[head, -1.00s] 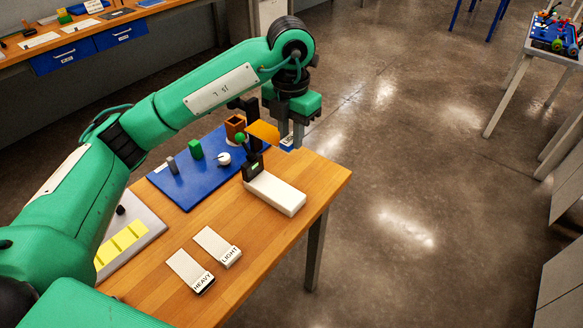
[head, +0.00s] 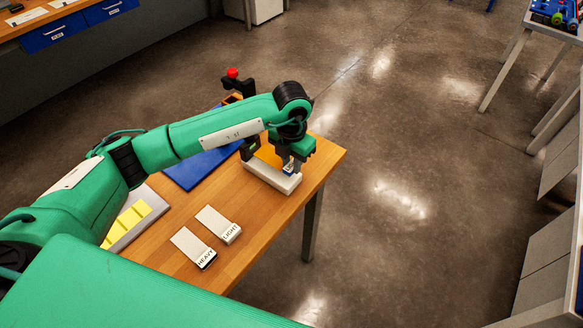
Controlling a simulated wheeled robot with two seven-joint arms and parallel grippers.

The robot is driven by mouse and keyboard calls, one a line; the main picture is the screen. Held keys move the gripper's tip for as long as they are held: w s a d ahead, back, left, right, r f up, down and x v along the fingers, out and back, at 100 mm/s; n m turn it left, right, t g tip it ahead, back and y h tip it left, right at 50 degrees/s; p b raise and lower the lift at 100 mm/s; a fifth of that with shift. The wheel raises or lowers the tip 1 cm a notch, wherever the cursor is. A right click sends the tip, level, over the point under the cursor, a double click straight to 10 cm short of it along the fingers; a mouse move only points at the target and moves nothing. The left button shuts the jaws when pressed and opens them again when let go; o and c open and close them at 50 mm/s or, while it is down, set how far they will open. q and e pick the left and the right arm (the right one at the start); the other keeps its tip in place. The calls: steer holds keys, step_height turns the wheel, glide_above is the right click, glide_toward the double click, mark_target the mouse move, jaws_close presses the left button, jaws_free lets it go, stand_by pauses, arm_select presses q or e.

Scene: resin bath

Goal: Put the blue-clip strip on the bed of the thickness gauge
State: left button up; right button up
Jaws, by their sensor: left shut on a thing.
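My left gripper (head: 290,166) is shut on the blue-clip strip, an orange strip (head: 267,154) with a small blue clip (head: 289,168) at the gripper end. The gripper points down over the right end of the thickness gauge's white bed (head: 262,176). The strip reaches left from the fingers toward the gauge's black head (head: 248,149). It is low over the bed; I cannot tell whether it touches. My forearm hides part of the gauge. My right gripper is not in view.
Two pale cards marked HEAVY (head: 193,247) and LIGHT (head: 219,224) lie at the front of the wooden table (head: 245,217). A blue mat (head: 201,166) is partly behind my arm. A grey tray with yellow pads (head: 127,221) is at the left. A red knob (head: 232,72) stands behind.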

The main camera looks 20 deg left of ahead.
arm_select(q)
step_height(320, 180, down, 4)
steer(key=shift+r+p, duration=0.2)
steer(key=shift+p, duration=0.3)
steer(key=shift+f, duration=0.3)
steer(key=o, duration=0.9)
steer(key=shift+o, duration=0.2)
steer(key=shift+r, duration=0.1)
steer(key=shift+r, duration=0.2)
step_height(320, 180, up, 11)
steer(key=b, duration=0.4)
steer(key=shift+f, duration=0.15)
steer(key=shift+r, duration=0.55)
